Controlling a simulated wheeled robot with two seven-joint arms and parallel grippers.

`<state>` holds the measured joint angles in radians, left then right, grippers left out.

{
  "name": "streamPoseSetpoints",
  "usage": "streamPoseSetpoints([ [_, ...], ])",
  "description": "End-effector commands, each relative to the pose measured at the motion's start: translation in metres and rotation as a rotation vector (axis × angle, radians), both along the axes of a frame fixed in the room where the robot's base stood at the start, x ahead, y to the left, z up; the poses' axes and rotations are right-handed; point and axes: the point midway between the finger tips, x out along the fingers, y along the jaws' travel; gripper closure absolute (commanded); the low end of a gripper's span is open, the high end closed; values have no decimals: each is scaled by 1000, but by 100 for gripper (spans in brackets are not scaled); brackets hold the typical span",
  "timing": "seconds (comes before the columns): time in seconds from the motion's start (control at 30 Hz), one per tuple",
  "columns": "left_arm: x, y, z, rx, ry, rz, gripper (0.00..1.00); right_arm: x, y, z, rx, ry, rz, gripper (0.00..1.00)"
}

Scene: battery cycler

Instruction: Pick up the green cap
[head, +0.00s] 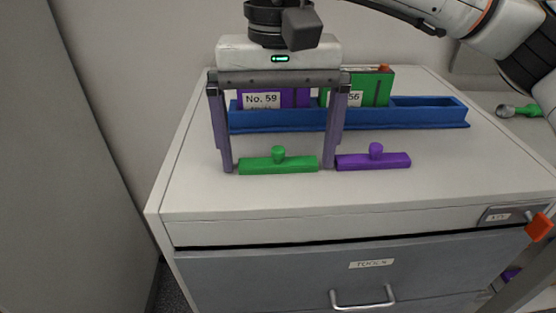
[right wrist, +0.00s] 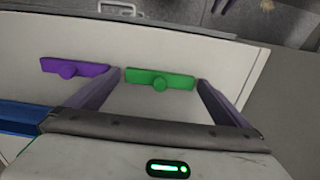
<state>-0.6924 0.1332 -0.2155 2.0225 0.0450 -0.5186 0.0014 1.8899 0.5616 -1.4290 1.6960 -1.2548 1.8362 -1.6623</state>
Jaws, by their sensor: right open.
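The green cap (head: 277,163) is a flat bar with a round knob, lying on the white cabinet top. It also shows in the right wrist view (right wrist: 160,79), between the finger ends. My right gripper (head: 278,168) is open, with its two long fingers pointing down. In the head view one finger appears at the cap's left end and the other at its right end; I cannot tell whether they touch it. No object is held. My left gripper is not in view.
A purple cap (head: 373,160) lies just right of the right finger. Behind stands a blue tray (head: 430,116) holding a purple block (head: 292,97) labelled No. 59 and a green block (head: 374,90). A grey drawer (head: 290,280) labelled TOOLS is below the top.

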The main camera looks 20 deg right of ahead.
Motion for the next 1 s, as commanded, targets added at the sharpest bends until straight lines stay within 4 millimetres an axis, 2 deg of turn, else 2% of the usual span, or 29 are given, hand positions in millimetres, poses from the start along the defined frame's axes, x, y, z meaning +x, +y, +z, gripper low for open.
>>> streamPoseSetpoints([
  [0.13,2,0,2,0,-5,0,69,0,0,0,0,0,0,0],
  [0.33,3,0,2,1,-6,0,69,0,0,0,0,0,0,34],
  [0.57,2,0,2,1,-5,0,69,0,0,1,0,0,1,35],
  [0.67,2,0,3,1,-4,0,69,0,1,7,2,-2,1,35],
  [0.77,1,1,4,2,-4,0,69,0,1,22,2,-1,1,35],
  [1.0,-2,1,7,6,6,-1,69,0,1,72,2,-1,2,35],
])
